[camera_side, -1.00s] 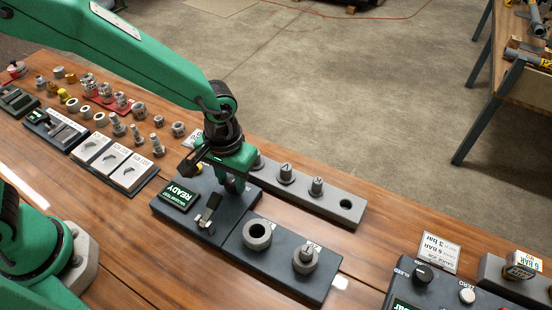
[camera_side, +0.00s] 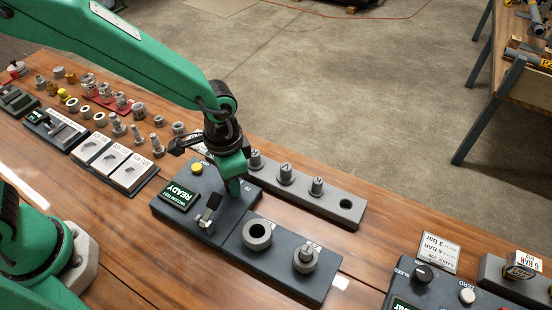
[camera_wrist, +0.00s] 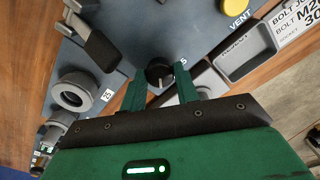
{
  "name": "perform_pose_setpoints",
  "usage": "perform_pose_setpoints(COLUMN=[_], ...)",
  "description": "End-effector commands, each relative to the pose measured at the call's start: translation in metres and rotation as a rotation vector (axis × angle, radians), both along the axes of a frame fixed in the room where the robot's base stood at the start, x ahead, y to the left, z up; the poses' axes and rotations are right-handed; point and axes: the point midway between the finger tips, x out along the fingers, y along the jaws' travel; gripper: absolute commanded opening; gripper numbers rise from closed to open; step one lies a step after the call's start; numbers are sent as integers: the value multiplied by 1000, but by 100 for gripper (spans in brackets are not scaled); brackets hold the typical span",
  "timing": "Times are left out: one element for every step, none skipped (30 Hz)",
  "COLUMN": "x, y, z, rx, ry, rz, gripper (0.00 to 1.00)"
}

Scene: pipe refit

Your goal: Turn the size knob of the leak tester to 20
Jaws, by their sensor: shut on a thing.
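The leak tester (camera_side: 168,208) is a dark box with a green screen reading READY. Its size knob (camera_wrist: 158,70) is small and black with a light pointer line, and shows between my fingers in the wrist view. A partly covered number ending in 5 is printed beside it. My gripper (camera_wrist: 160,88) is shut on the knob, one finger at each side. In the side view my gripper (camera_side: 236,187) points down at the tester's top and hides the knob. The full dial scale is covered, so I cannot tell the set size.
A yellow VENT button (camera_side: 196,168) and a dark toggle clamp (camera_side: 210,211) flank the gripper on the tester. In front are a grey ring (camera_side: 257,235) and a stepped grey plug (camera_side: 305,258). A rail with grey pegs (camera_side: 317,187) runs behind.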

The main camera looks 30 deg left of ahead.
Motion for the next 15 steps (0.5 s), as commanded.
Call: perform_pose_setpoints(x=[0, 0, 0, 0, 0, 0, 0, 0, 0, 0, 0, 0, 0, 0, 0], y=[0, 0, 0, 0, 0, 0, 0, 0, 0, 0, 0, 0, 0, 0, 0], z=[2, 2, 2, 2, 2, 2, 2, 2, 2, 2, 2, 2, 2, 2, 2], rx=[0, 0, 0, 0, 0, 0, 0, 0, 0, 0, 0, 0, 0, 0, 0], ry=[0, 0, 0, 0, 0, 0, 0, 0, 0, 0, 0, 0, 0, 0, 0], rz=[-10, -14, -18, -20, -21, -23, -23, -23, -23, -23, -23, -22, -22, -22, -22], gripper=[8, 8, 8, 8, 8, 8, 8, 8, 8, 8, 8, 8, 8, 8, 36])
